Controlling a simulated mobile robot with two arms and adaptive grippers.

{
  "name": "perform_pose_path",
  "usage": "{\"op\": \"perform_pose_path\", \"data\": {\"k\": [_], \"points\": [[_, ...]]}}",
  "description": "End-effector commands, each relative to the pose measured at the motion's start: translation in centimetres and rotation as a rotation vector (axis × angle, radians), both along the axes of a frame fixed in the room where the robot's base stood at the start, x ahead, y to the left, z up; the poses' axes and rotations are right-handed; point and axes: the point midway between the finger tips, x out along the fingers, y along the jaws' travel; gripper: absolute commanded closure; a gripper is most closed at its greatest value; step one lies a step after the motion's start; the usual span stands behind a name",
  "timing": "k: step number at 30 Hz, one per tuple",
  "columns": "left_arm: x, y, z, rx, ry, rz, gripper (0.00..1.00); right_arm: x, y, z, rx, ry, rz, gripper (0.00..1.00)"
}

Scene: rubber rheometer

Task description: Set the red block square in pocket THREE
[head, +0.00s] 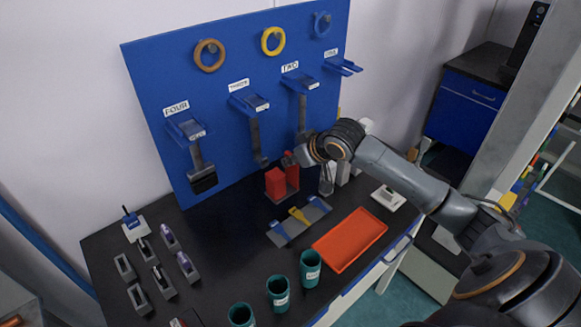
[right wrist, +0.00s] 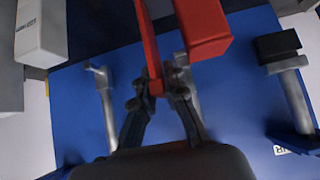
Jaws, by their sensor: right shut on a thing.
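My right gripper (head: 297,159) is low over the table in front of the blue board, at the end of the arm from the right. In the right wrist view, the gripper (right wrist: 168,84) is shut on the end of a narrow red block (right wrist: 148,40). A wider red block (right wrist: 203,28) is beside it there. In the head view, a red block (head: 275,183) stands in a grey holder, left of the gripper; more red shows just under the fingers. The label THREE (head: 239,86) is on the board above a blue bracket (head: 247,103). My left gripper is out of view.
The blue board (head: 150,80) carries rings on pegs and several labelled brackets. An orange-red tray (head: 350,240) lies at the front right. Green cups (head: 310,268) stand along the front edge, and small grey holders (head: 138,297) at the left. Bare black table lies left of centre.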

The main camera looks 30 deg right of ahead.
Motion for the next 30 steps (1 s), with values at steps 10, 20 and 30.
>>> {"op": "perform_pose_path", "data": {"k": [10, 20, 30], "points": [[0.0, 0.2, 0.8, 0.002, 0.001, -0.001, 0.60, 2.4, -1.1, -3.0, 0.000, -0.003, -0.001, 1.00], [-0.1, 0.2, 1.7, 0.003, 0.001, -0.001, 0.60, 2.3, -1.1, -5.8, -0.001, -0.006, 0.001, 1.00], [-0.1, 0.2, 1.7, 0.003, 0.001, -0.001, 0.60, 2.2, -1.1, -6.2, -0.001, -0.003, 0.000, 0.74]]}}
